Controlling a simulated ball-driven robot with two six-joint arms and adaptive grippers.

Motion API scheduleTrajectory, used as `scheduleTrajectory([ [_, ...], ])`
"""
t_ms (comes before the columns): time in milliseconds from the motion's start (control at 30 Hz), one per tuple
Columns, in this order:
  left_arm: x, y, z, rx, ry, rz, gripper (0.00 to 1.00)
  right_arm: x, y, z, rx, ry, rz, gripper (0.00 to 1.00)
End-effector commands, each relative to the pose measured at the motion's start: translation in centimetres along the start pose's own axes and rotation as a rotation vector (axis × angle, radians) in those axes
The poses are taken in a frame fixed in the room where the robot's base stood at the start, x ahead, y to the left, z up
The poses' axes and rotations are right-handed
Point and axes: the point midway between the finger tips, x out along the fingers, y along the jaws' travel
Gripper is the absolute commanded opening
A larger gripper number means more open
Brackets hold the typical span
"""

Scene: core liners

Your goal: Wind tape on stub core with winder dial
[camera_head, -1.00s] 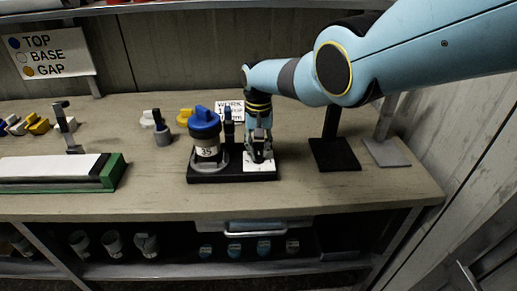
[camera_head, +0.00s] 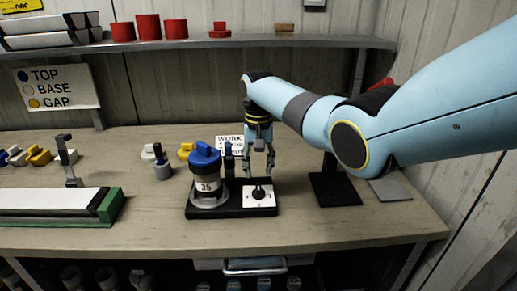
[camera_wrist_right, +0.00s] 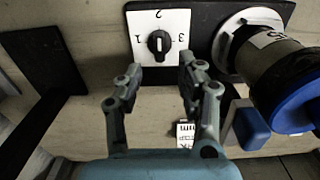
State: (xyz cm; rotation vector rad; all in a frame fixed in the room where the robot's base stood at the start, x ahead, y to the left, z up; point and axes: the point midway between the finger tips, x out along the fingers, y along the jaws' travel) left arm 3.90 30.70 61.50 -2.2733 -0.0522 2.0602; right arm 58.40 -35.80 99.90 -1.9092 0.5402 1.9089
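The winder has a black base (camera_head: 228,212) on the bench. On its right part is a white plate with a black dial (camera_head: 259,192); in the wrist view the dial (camera_wrist_right: 158,43) has numbers 1, 2 and 3 around it, and its white mark appears to line up with 2. On the left part, the stub core (camera_head: 207,184), pale with a "35" label and a blue top (camera_head: 205,154), stands upright on a grey round seat. My right gripper (camera_head: 259,170) is open and empty, above and apart from the dial. My left gripper is not in view.
A white core lies in a green-ended tray (camera_head: 110,205) at left. Blue, white and yellow plugs (camera_head: 38,156) sit behind it. A small printed card (camera_head: 229,143) stands behind the winder. A black stand (camera_head: 334,188) is to the right. A shelf (camera_head: 200,43) with red cylinders runs above.

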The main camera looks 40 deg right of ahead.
Motion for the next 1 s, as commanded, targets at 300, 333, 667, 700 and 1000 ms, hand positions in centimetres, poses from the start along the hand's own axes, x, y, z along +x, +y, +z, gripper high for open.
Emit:
scheduleTrajectory([
  [300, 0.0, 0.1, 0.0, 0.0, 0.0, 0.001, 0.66, -5.2, 0.0, -0.1, 0.0, 0.002, 0.0, 0.38],
  [333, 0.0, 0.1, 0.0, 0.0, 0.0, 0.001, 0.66, -5.3, 0.1, -0.1, 0.0, 0.001, 0.001, 0.38],
  [667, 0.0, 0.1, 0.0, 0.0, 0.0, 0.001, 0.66, -5.7, 0.0, -0.1, 0.0, 0.001, 0.001, 0.38],
  [700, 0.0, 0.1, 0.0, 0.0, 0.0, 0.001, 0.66, -5.7, 0.0, -0.1, 0.0, 0.001, 0.001, 0.38],
  [1000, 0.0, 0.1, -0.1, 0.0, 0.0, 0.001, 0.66, -5.1, 0.1, 0.4, -0.01, 0.005, 0.003, 0.38],
])
